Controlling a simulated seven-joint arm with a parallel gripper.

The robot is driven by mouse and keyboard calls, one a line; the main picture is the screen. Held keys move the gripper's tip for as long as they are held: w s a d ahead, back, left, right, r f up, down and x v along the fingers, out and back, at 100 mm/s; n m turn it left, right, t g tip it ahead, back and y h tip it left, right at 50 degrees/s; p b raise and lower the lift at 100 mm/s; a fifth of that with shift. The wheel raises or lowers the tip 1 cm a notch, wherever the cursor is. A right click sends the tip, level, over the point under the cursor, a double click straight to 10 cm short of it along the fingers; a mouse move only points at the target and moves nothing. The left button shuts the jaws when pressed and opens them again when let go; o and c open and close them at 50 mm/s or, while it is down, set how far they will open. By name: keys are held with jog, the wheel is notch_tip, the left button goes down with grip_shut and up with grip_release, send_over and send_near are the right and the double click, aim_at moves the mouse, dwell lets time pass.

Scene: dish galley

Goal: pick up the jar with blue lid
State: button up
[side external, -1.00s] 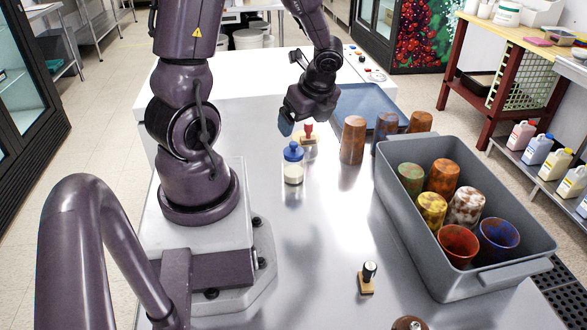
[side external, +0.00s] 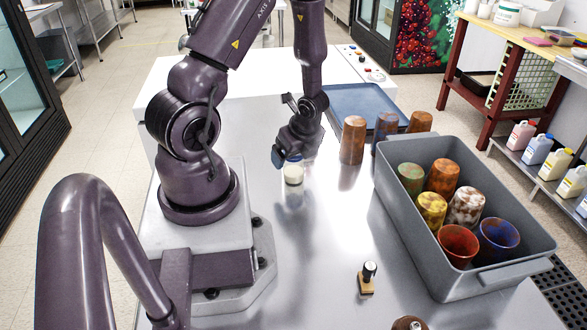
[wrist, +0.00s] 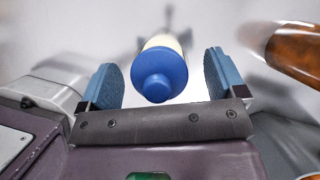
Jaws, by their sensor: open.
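In the wrist view the jar's blue lid (wrist: 160,76) shows between the two blue finger pads of my gripper (wrist: 163,80). The fingers are open, with a gap on each side of the lid.
A grey bin (side external: 420,240) holds several coloured cups. A stamp (side external: 367,277) stands at the front. The table around the jar's front is clear.

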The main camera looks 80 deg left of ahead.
jog(key=shift+s+a+f, duration=0.1)
jog(key=shift+a+f, duration=0.05)
jog(key=shift+f, duration=0.3)
jog(key=c, duration=1.2)
jog(key=shift+r, duration=0.1)
jog(key=shift+r, duration=5)
